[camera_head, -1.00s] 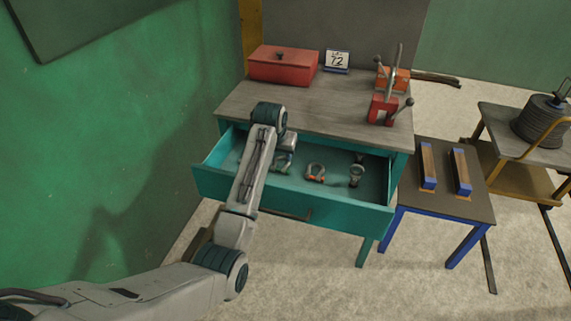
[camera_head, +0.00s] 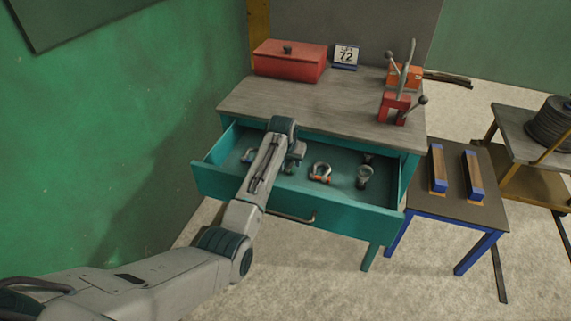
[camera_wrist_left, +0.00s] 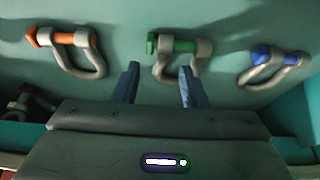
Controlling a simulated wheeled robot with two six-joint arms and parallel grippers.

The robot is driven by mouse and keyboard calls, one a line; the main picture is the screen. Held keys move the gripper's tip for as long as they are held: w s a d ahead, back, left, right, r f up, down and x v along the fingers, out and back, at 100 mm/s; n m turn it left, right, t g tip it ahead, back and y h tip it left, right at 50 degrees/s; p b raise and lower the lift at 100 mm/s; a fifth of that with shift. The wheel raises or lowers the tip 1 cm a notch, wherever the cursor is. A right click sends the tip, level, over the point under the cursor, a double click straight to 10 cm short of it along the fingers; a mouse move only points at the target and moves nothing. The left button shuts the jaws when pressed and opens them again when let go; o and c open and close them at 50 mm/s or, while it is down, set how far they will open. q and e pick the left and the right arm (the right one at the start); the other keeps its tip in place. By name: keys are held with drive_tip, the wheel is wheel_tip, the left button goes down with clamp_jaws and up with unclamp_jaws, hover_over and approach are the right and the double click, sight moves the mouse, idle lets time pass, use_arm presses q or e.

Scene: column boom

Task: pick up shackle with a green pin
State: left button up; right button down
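The shackle with the green pin (camera_wrist_left: 177,52) lies in the drawer, at the top middle of the left wrist view. Its grey bow points toward my left gripper (camera_wrist_left: 158,70). The two blue-grey fingers are apart, one on either side of the bow, and I see no grip on it. In the head view my left gripper (camera_head: 296,153) reaches down into the open teal drawer (camera_head: 335,215) and mostly hides this shackle. An orange-pin shackle (camera_wrist_left: 72,46) and a blue-pin shackle (camera_wrist_left: 272,65) lie on either side. My right gripper is not in view.
Another grey shackle (camera_head: 364,178) lies at the drawer's right. Above the drawer, the worktop (camera_head: 300,105) bears a red box (camera_head: 290,62), a number sign (camera_head: 346,56) and a red clamp (camera_head: 397,103). A blue-legged table (camera_head: 450,205) stands right.

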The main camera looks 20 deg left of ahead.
use_arm(q)
drive_tip(key=shift+w+f, duration=0.25)
drive_tip(key=shift+f, duration=0.35)
drive_tip(key=shift+w+f, duration=0.25)
drive_tip(key=shift+f, duration=0.2)
clamp_jaws()
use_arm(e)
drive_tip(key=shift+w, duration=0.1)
use_arm(q)
drive_tip(key=shift+r, duration=0.15)
